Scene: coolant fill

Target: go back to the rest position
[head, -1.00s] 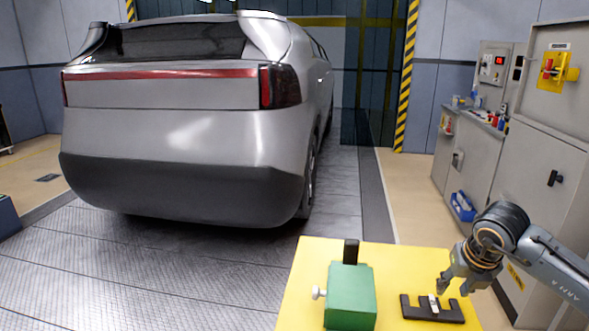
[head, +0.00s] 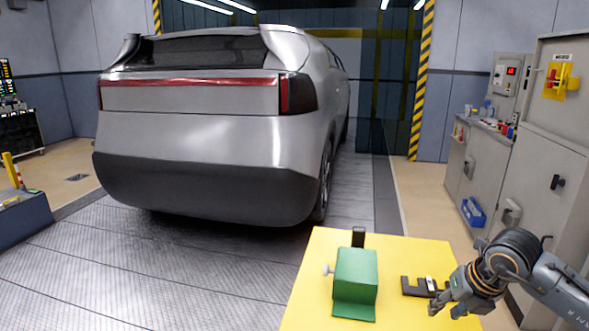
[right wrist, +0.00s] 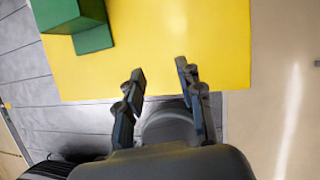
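My right gripper (head: 440,308) is near the front right part of the yellow table (head: 318,262) in the head view. In the right wrist view its two fingers (right wrist: 160,70) are apart with nothing between them, only yellow tabletop beyond. My left gripper is out of view.
A silver car (head: 200,135) stands behind the table. Grey cabinets (head: 540,170) with a blue bin (head: 473,211) line the right side. The tabletop between the green fixture and the holder is clear.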

